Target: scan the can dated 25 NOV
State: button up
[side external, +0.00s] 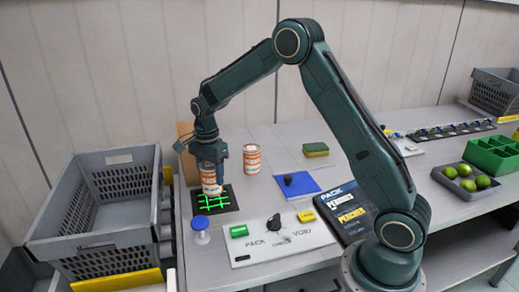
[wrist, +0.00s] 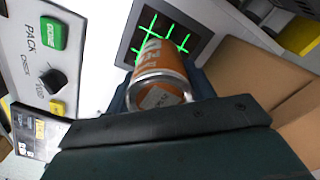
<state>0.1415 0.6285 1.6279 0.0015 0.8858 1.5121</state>
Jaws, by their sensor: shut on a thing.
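My gripper (side external: 210,160) is shut on an orange and white can (side external: 210,183), held upright in the side view. The can also shows in the wrist view (wrist: 160,72), between the fingers of my gripper (wrist: 160,105). Its end carries a small printed label, too blurred to read. The can is over the dark scanner plate (side external: 226,201) with green grid lines, which is beyond the can in the wrist view (wrist: 180,28). I cannot tell whether they touch. A second orange and white can (side external: 252,160) stands on the table to the right; its date is not visible.
A control panel (side external: 262,252) with a green button, a black knob and a yellow button lies in front. A blue pad (side external: 304,181) holds a small dark object. A green and yellow sponge (side external: 316,149) lies behind. A grey crate (side external: 120,165) stands left; a blue-topped knob (side external: 200,223) is near the plate.

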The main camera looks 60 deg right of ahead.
jog(key=shift+r, duration=0.15)
jog(key=shift+r, duration=2.15)
